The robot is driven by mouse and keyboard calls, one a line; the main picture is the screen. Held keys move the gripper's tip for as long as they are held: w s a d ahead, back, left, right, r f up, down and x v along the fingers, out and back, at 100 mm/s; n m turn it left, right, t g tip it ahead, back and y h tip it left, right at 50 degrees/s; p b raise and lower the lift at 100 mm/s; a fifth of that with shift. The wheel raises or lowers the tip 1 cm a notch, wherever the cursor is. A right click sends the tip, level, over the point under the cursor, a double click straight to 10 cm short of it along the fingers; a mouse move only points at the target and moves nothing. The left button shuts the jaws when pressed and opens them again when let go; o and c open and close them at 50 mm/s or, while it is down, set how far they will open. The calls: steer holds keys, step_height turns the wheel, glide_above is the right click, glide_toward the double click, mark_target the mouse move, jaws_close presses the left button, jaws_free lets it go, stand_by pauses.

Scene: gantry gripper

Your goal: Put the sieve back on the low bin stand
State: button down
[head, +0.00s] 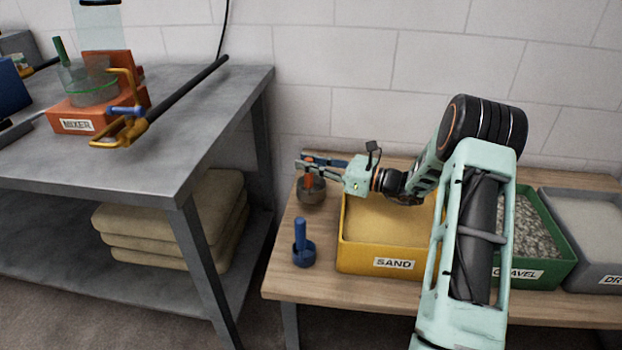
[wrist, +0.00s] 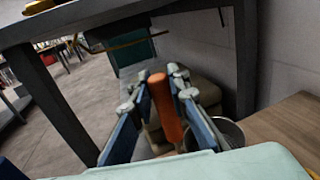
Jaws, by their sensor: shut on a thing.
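The sieve (head: 311,194) has an upright orange handle (wrist: 165,105) and a round grey bowl. It is at the left end of the low wooden bin stand (head: 310,285), left of the yellow SAND bin. My gripper (head: 309,166) reaches in from the right and is shut on the orange handle. In the wrist view, my gripper's fingers (wrist: 155,115) stand on either side of the handle, and the bowl's rim (wrist: 230,130) shows at lower right. Whether the bowl touches the stand's top, I cannot tell.
A blue tool (head: 302,250) with an upright handle stands in front of the sieve. The SAND bin (head: 382,265), green GRAVEL bin (head: 560,275) and a grey bin (head: 590,276) fill the stand rightward. A grey bench (head: 200,120) with an orange mixer (head: 75,119) is at left.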

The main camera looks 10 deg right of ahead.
mark_target(311, 174)
steer(key=f, duration=0.1)
steer(key=f+b, duration=0.1)
steer(key=f, duration=0.2)
steer(key=shift+w+d, duration=0.2)
steer(key=shift+d, duration=0.15)
steer(key=c, duration=1.8)
jaws_free()
steer(key=shift+f, duration=0.15)
steer(key=shift+c, duration=0.2)
steer(key=shift+r, duration=0.3)
steer(key=p+v, duration=0.2)
steer(key=v, duration=1)
steer(key=shift+a+f, duration=0.1)
steer(key=shift+f, duration=0.05)
